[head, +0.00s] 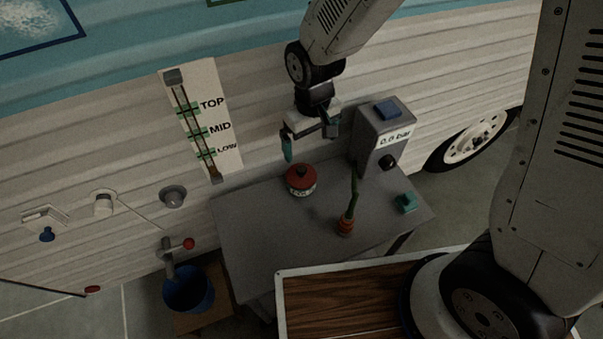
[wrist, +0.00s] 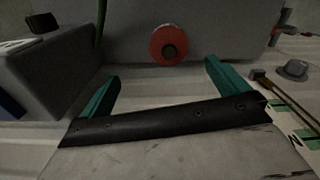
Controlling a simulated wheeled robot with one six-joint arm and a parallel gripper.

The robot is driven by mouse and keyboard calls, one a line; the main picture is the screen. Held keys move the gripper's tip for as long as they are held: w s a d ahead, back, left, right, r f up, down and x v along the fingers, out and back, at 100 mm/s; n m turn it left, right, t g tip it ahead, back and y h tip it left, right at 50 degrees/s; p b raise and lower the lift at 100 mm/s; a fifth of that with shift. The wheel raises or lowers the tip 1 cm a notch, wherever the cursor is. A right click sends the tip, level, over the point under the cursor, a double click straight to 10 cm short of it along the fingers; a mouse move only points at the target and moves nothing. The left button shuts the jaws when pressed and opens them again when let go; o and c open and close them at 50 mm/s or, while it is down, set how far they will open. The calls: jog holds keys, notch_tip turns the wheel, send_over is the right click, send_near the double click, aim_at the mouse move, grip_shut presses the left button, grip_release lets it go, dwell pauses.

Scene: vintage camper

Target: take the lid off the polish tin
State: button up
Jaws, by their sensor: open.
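The polish tin (head: 301,188) stands upright on the grey table, with its red lid (head: 300,174) on top and a dark knob in the lid's middle. In the wrist view the red lid (wrist: 169,45) shows from above, beyond and between my fingertips. My gripper (head: 311,146) is open and empty, above and slightly behind the tin in the head view. Its two teal fingers (wrist: 160,78) are spread apart and do not touch the lid. The tin's body is mostly hidden under the lid in the wrist view.
A grey box with a gauge display (head: 384,140) stands right of the tin. A green-stemmed item with an orange base (head: 345,226) and a small teal block (head: 405,203) are on the table (head: 262,235). The table's left part is clear. The camper wall (head: 262,140) rises behind.

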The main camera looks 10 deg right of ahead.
aim_at(301, 169)
jog(key=shift+n, duration=0.3)
jog(key=a+f, duration=0.1)
jog(key=f, duration=0.1)
jog(key=a+f, duration=0.1)
jog(key=f, duration=0.1)
jog(key=shift+a, duration=0.1)
jog(key=f, duration=0.7)
jog(key=shift+w+f, duration=0.35)
jog(key=shift+w, duration=0.05)
jog(key=shift+c, duration=0.3)
jog(key=c, duration=1)
